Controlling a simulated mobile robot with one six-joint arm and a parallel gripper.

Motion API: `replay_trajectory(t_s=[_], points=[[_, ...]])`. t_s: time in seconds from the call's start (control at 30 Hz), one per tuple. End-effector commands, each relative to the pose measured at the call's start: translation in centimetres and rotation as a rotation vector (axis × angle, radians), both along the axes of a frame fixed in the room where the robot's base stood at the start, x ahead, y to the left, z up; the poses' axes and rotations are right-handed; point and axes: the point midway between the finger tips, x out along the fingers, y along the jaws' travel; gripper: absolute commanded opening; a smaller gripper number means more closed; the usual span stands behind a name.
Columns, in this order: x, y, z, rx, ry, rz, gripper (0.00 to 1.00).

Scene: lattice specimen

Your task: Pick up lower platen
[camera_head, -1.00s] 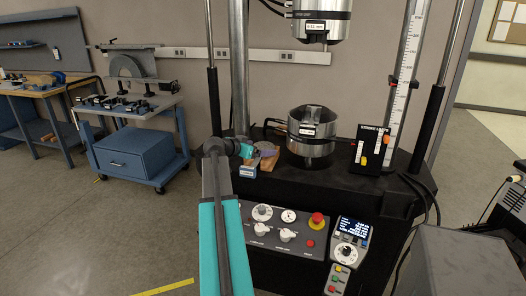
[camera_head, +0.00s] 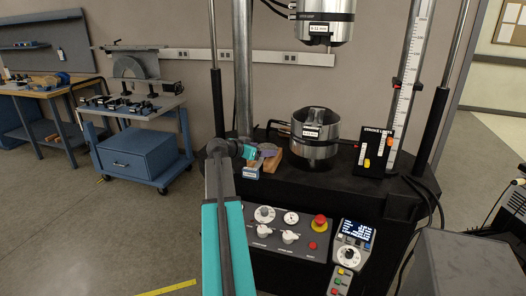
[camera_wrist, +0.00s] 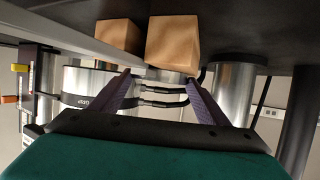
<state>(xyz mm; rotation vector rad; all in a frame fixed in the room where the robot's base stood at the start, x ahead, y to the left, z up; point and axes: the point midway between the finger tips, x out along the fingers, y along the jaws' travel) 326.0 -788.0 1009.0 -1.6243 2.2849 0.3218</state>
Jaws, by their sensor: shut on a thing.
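My gripper (camera_head: 268,153) reaches in from the left over the test machine's table, its teal body beside a small labelled box. In the wrist view, its two purple fingers (camera_wrist: 160,78) close in from both sides on a small silver part, which I take to be the lower platen (camera_wrist: 167,74). The platen shows against a wooden block (camera_wrist: 173,40). In the head view it is mostly hidden behind the fingers, above the wooden block (camera_head: 271,162). I cannot tell whether it still touches the wood.
The labelled box (camera_head: 252,172) stands close in front of my gripper. The silver lower grip (camera_head: 316,150) stands just right of it, with hoses behind. A metal column (camera_head: 243,70) rises behind. The stroke-limits panel (camera_head: 375,150) is further right. The upper grip (camera_head: 325,22) hangs above.

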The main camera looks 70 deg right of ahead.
Motion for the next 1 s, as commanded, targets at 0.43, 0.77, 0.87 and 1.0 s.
replay_trajectory(t_s=[0.43,0.77,0.87,1.0], points=[[0.0,-0.1,2.5,-0.005,0.000,0.001,0.10],[-0.7,1.5,3.8,-0.005,0.002,-0.001,0.10],[-1.1,2.4,3.8,-0.005,0.002,0.000,0.10],[-1.7,3.9,3.9,-0.004,0.003,-0.001,0.10]])
